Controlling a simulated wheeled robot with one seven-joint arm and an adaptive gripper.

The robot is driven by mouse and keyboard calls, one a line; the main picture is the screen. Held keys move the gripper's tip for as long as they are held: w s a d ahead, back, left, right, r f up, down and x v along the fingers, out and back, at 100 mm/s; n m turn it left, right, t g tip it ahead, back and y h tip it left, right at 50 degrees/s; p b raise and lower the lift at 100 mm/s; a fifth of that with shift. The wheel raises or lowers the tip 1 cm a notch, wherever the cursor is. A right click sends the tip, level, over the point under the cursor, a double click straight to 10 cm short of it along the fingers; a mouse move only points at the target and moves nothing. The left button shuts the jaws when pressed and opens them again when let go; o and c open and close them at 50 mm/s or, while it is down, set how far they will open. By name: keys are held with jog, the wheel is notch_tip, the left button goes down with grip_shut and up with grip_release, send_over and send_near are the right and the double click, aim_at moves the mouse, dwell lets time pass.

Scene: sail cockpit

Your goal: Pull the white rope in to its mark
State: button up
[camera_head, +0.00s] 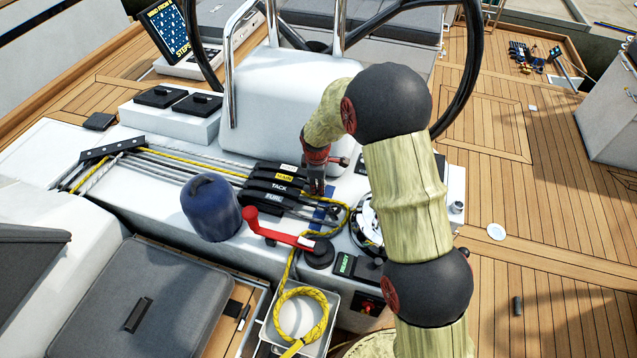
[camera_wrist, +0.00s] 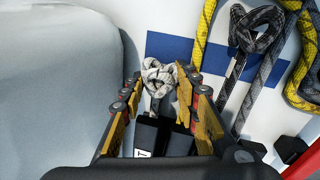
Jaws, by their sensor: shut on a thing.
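The white rope (camera_wrist: 156,70) shows in the wrist view as a knotted, flecked end just beyond the black clutch levers. My gripper (camera_wrist: 160,86) has its yellow-padded fingers on either side of this knot and is shut on it. A blue strip (camera_wrist: 170,46) on the white deck lies just beyond the knot. In the head view my gripper (camera_head: 315,186) points down at the right end of the clutch bank (camera_head: 280,187), and the rope end there is hidden behind it. No mark on the white rope itself can be made out.
A red-handled winch (camera_head: 320,254) and a blue round cover (camera_head: 210,207) stand in front of the clutches. A yellow rope (camera_wrist: 203,25) runs beside the knot and coils in a tray (camera_head: 330,303). A black wheel and white pedestal (camera_head: 277,107) stand behind.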

jog(key=c, duration=0.6)
grip_shut()
jog(key=s+d+p, duration=0.1)
jog(key=d, duration=0.1)
jog(key=d+p, duration=0.1)
jog(key=d, duration=0.1)
jog(key=s+d+p, duration=0.1)
jog(key=d, duration=0.1)
jog(key=shift+s+d+r, duration=0.1)
jog(key=shift+s+d, duration=0.15)
jog(key=shift+s, duration=0.1)
jog(key=shift+s+d, duration=0.15)
jog(key=shift+d, duration=0.1)
jog(key=o, duration=1.3)
grip_release()
jog(key=shift+c, duration=0.2)
notch_tip(320, 180, up, 12)
jog(key=s, duration=0.2)
jog(key=shift+a+f, duration=0.25)
